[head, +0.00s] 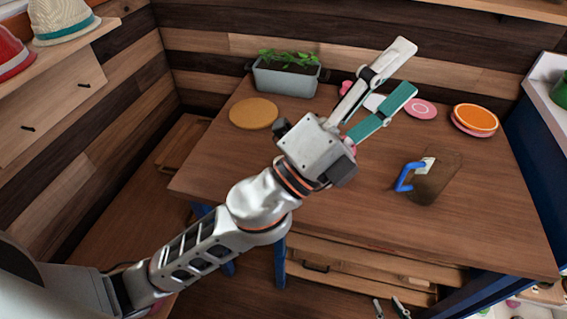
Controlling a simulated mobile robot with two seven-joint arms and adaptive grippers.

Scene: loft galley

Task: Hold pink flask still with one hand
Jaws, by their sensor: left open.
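A small pink shape (346,87), perhaps part of the pink flask, shows just left of my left gripper's upper finger, near the back of the wooden table (300,220). Most of it is hidden behind the gripper, so I cannot tell its full form. My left gripper (405,68) is open over the back of the table, with its fingers spread toward the upper right. I see nothing held between them. My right gripper (389,303) shows only its fingertips at the bottom edge, apart and empty, in front of the table.
A planter (286,80) stands at the back beside a round cork mat (254,113). A pink plate (420,108) and stacked orange-and-pink dishes (475,119) are at the back right. A dark translucent vessel with a blue handle (404,178) is at right. The table's front middle is clear.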

